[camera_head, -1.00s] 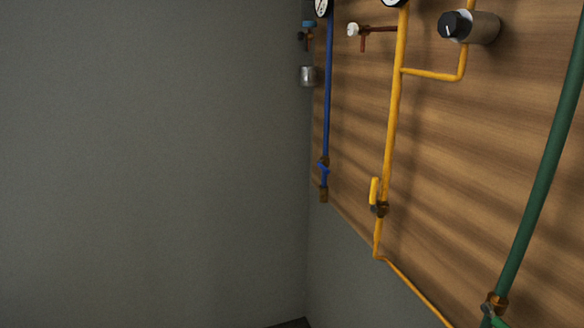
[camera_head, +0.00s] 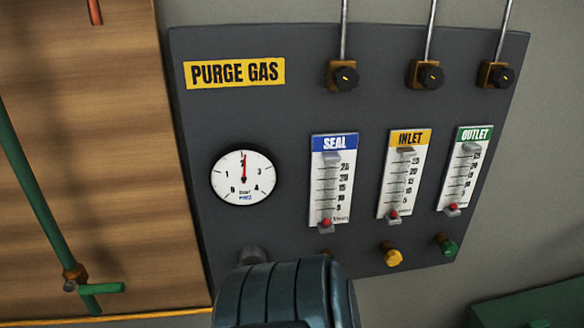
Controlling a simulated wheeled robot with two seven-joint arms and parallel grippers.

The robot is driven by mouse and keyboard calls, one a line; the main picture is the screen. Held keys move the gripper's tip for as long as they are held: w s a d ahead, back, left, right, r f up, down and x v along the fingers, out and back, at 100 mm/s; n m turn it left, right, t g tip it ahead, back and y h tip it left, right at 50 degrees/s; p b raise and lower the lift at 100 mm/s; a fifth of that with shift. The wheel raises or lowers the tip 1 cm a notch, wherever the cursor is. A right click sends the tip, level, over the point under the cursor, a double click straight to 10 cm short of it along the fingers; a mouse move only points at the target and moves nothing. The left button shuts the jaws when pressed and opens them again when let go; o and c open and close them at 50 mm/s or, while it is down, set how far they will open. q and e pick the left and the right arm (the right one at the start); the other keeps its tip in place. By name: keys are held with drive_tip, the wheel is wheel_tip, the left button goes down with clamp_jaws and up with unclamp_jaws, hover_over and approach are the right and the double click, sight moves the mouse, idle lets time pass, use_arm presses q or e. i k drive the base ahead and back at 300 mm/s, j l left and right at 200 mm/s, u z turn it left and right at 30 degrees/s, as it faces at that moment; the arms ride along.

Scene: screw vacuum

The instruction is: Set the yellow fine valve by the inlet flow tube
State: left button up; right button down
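The yellow fine valve (camera_head: 392,256) is a small round knob at the panel's lower edge, below the inlet flow tube (camera_head: 402,182). That tube has a yellow INLET label and a red float (camera_head: 393,214) at the bottom of its scale. Nothing touches the yellow valve. A dark teal ribbed part, which looks like one of my arm links, rises at the bottom centre, left of the valve. It covers the panel below the seal tube. No gripper fingers show.
The dark PURGE GAS panel (camera_head: 290,110) also carries a gauge (camera_head: 244,178), the seal tube (camera_head: 331,180), the outlet tube (camera_head: 465,175) and a green valve (camera_head: 447,245). A green pipe (camera_head: 35,190) runs down the wooden board at left. A green object (camera_head: 535,308) is at lower right.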

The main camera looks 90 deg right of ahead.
sight(392, 258)
drive_tip(key=l+z, duration=0.2)
drive_tip(key=z, duration=2.85)
